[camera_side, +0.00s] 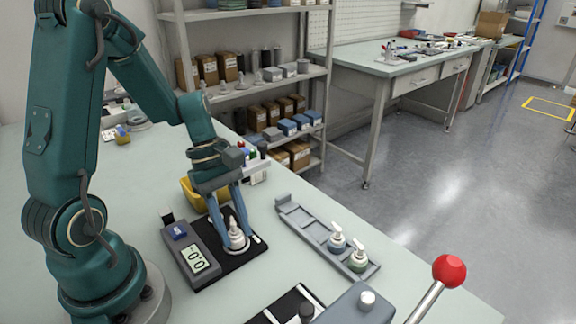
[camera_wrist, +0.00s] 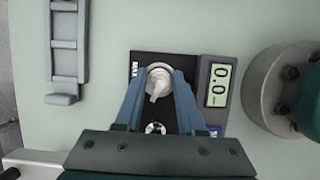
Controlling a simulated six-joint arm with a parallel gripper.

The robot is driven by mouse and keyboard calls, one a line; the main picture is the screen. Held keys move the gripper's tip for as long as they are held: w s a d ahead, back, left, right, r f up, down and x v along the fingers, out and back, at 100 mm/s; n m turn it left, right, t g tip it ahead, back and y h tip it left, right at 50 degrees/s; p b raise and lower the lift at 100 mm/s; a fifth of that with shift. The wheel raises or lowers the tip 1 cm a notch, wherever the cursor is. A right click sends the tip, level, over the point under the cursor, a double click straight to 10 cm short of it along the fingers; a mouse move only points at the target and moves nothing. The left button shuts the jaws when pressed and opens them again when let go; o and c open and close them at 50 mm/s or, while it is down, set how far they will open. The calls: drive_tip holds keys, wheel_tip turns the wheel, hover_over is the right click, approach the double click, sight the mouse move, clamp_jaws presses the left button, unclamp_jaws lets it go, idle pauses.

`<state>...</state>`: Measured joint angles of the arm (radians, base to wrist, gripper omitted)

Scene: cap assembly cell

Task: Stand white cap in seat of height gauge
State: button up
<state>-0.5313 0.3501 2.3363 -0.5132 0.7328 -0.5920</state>
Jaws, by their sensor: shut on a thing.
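The white cap (camera_side: 236,236) has a pointed nozzle and stands upright at the seat of the height gauge (camera_side: 188,256). In the wrist view the cap (camera_wrist: 158,84) lies within the round seat on the gauge's black base (camera_wrist: 143,67). My gripper (camera_side: 231,240) is shut on the cap, with blue fingers on both sides of it; the fingers also show in the wrist view (camera_wrist: 157,92). The gauge display (camera_wrist: 219,85) reads 0.0. Whether the cap's bottom touches the seat is hidden.
A grey rail tray (camera_side: 312,230) to the right holds two bottles with white pump tops (camera_side: 337,240). A yellow bin (camera_side: 193,193) stands behind the gauge. A red-knobbed lever (camera_side: 449,270) and a dark fixture (camera_side: 290,305) are at the front. The table between gauge and tray is clear.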

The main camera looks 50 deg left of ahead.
drive_tip(key=o, duration=0.9)
drive_tip(key=shift+r, duration=3.45)
